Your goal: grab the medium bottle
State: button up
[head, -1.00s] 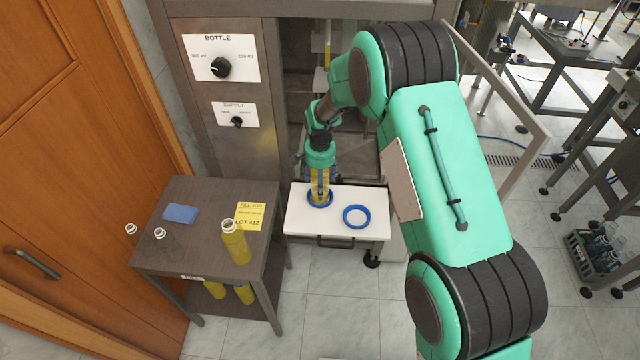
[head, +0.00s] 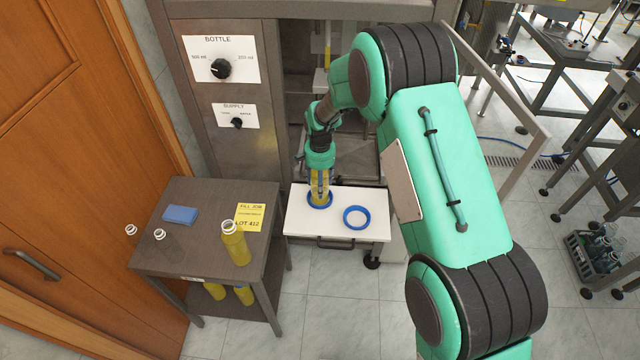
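A yellow bottle (head: 318,199) stands upright in the left blue ring on the white tray. It is probably the medium bottle, but its size is hard to judge here. My gripper (head: 320,188) points down over it from above, with its fingers beside the bottle's upper part. The bottle's top is hidden by the gripper. I cannot tell whether the fingers press on it. Another yellow bottle (head: 235,244) with a white neck stands on the dark side table.
The white tray (head: 350,230) also bears an empty blue ring (head: 356,217). The dark side table (head: 190,260) holds clear bottles (head: 162,238), a blue block (head: 180,214) and a yellow sheet (head: 250,213). More yellow bottles (head: 244,295) stand on its lower shelf.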

jog(key=shift+r, duration=0.15)
jog(key=s+d+r+p, duration=0.1)
jog(key=s+d+r, duration=0.1)
jog(key=s, duration=0.5)
jog(key=s+d+r+p, duration=0.2)
jog(key=s+d, duration=0.1)
jog(key=s, duration=0.5)
jog(key=shift+d+r, duration=0.25)
jog(key=shift+r, duration=0.1)
